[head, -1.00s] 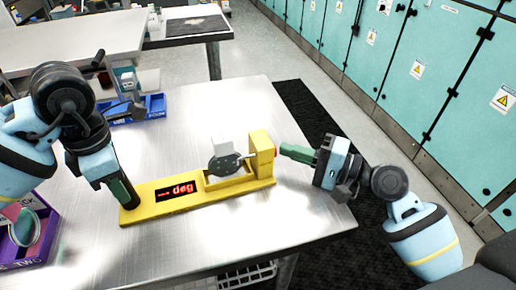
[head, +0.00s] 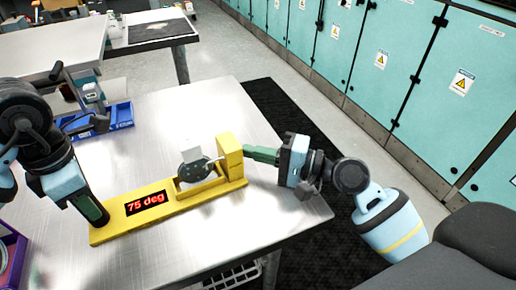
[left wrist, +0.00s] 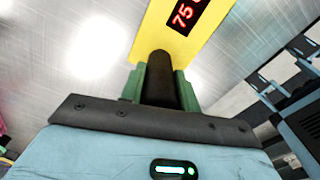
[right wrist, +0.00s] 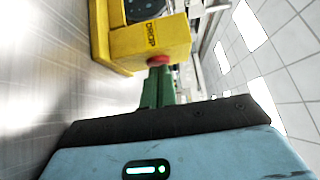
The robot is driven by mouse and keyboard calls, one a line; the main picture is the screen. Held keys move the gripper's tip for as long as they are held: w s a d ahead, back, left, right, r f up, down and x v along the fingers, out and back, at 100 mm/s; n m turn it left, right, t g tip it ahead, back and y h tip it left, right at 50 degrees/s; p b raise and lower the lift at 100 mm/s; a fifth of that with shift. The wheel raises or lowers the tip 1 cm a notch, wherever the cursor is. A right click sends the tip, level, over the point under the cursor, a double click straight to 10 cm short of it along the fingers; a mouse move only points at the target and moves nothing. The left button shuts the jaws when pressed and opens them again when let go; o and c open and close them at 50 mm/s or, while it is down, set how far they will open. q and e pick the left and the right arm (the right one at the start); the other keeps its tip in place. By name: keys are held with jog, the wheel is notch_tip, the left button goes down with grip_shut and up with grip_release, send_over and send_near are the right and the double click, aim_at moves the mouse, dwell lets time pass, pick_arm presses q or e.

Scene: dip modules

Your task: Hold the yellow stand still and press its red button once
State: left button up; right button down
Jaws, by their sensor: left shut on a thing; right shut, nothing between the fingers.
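The yellow stand (head: 116,228) lies on the metal table, with a round dark device and a white piece in its raised frame. Its display (head: 146,203) reads "75 deg" in red. My left gripper (head: 101,219) is shut on a dark upright post (left wrist: 161,80) at the stand's left end. My right gripper (head: 248,153) is shut and empty, its tips at the outer side of the tall yellow block. In the right wrist view, the red button (right wrist: 158,60) sits on that block, right at the fingertips (right wrist: 160,74); they look in contact. The head view hides the button.
A blue bin (head: 108,118) stands at the table's back left and a purple box (head: 10,255) at the left edge. Teal cabinets (head: 390,70) line the right side. The table (head: 210,105) is clear behind the stand.

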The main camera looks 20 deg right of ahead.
pick_arm(q)
jog(key=shift+d, duration=0.3)
pick_arm(e)
jog(key=shift+s+a, duration=0.15)
jog(key=shift+d, duration=0.4)
pick_arm(q)
jog(key=shift+a, duration=0.1)
pick_arm(e)
jog(key=d, duration=0.4)
jog(key=shift+s+d+f, duration=0.1)
jog(key=shift+s+d, duration=0.05)
jog(key=shift+d, duration=0.05)
pick_arm(q)
jog(key=shift+a, duration=0.1)
pick_arm(e)
jog(key=v, duration=0.9)
pick_arm(q)
jog(key=o, duration=1)
jog(key=shift+r, duration=0.15)
pick_arm(e)
jog(key=shift+r, duration=0.2)
